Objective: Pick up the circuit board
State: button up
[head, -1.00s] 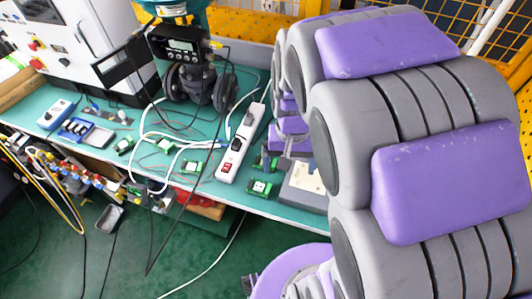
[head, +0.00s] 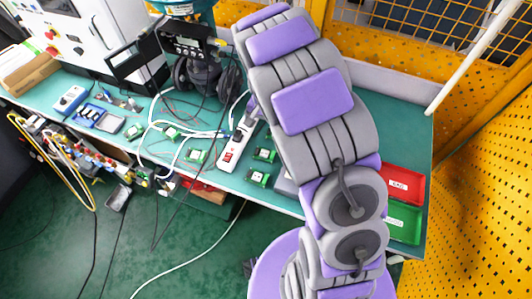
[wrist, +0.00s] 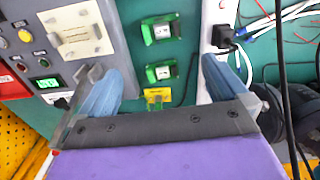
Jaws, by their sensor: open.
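Several small green circuit boards lie on the teal bench. In the head view, two boards (head: 265,154) (head: 258,177) lie just right of the white power strip, and others (head: 196,156) (head: 171,132) lie left of it among the cables. In the wrist view, my gripper (wrist: 160,82) is open, with its blue fingertips wide apart and nothing held. Two green boards (wrist: 160,29) (wrist: 161,70) and a small yellow piece (wrist: 157,96) show in the gap between the fingers.
A power strip (head: 235,143) stands beside the boards. A grey control box (wrist: 72,35) with buttons is left in the wrist view. A red tray (head: 403,186) and a green tray (head: 403,220) are at the bench's right. Loose cables cross the bench's left part.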

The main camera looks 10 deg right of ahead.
jog(key=b, duration=0.2)
send_over(264, 153)
jog(key=f, duration=1.1)
jog(key=shift+s+d+f, duration=0.2)
jog(key=shift+s+d, duration=0.05)
jog(key=shift+d, duration=0.05)
jog(key=f, duration=0.1)
jog(key=f+b, duration=0.1)
jog(key=f, duration=0.3)
jog(key=shift+w+a+f, duration=0.1)
jog(key=shift+w+a, duration=0.05)
jog(key=shift+a, duration=0.2)
jog(key=shift+d, duration=0.1)
jog(key=shift+c, duration=0.3)
jog(key=c, duration=0.8)
jog(key=shift+r, duration=0.2)
